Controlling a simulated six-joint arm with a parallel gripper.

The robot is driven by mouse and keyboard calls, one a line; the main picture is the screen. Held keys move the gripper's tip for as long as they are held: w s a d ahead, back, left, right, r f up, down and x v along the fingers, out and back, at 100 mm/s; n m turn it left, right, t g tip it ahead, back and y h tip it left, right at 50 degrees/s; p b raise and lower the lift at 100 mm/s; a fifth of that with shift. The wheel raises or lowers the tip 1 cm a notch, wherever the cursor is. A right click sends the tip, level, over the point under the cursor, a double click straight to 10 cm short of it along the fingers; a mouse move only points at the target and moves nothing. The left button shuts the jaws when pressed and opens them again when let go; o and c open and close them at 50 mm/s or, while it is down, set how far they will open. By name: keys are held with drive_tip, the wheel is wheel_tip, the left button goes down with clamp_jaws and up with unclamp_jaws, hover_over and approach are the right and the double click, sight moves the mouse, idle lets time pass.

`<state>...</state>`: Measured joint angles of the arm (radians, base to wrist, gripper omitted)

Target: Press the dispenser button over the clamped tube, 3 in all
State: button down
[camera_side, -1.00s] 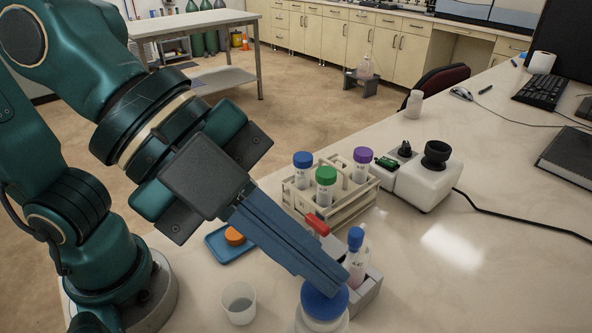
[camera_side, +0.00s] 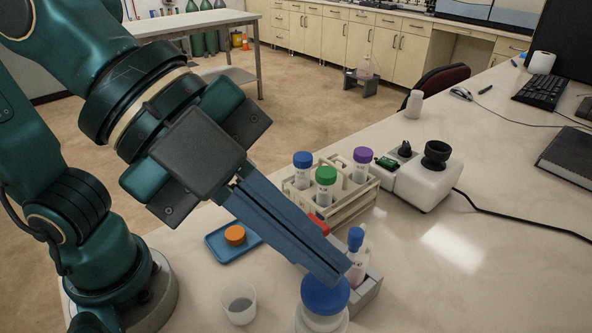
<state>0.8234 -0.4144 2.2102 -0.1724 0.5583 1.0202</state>
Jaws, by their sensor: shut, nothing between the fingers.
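A white bottle (camera_side: 318,325) with a broad blue top (camera_side: 325,298) stands at the bottom of the view. Beside it, a grey clamp block (camera_side: 369,290) with a red lever (camera_side: 318,224) holds a clear tube (camera_side: 357,268). A small blue piece (camera_side: 356,238) shows above the tube. My gripper (camera_side: 343,274) is shut and empty, its long blue fingers slanting down to the right. Its tips overlap the upper edge of the broad blue top; I cannot tell whether they touch it. The fingers hide part of the clamp and most of the lever.
A beige rack (camera_side: 342,208) with blue-, green- and purple-capped tubes stands behind. A white device (camera_side: 424,186) is to its right. A blue tray (camera_side: 217,243) with an orange cap (camera_side: 235,236) and a cup (camera_side: 239,304) lie left. The bench at right front is clear.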

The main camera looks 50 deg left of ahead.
sight(311, 279)
drive_tip(key=shift+r, duration=0.35)
drive_tip(key=shift+r, duration=2.5)
drive_tip(key=w+a+f+n+t+y, duration=0.1)
drive_tip(key=w+a+f+n+y, duration=0.1)
drive_tip(key=w+a+n, duration=0.3)
drive_tip(key=a+f+n+t+y, duration=0.1)
drive_tip(key=a+f+n+y, duration=0.1)
drive_tip(key=a, duration=0.5)
drive_tip(key=s+a+f+n+g+y, duration=0.1)
drive_tip(key=s+a+f+n+y, duration=0.2)
drive_tip(key=a+f+n, duration=0.5)
drive_tip(key=f+n, duration=0.1)
drive_tip(key=n, duration=0.3)
drive_tip(key=shift+s+a+n+g+y, duration=0.2)
drive_tip(key=shift+s+n+g+y, duration=0.1)
drive_tip(key=shift+s+n, duration=0.1)
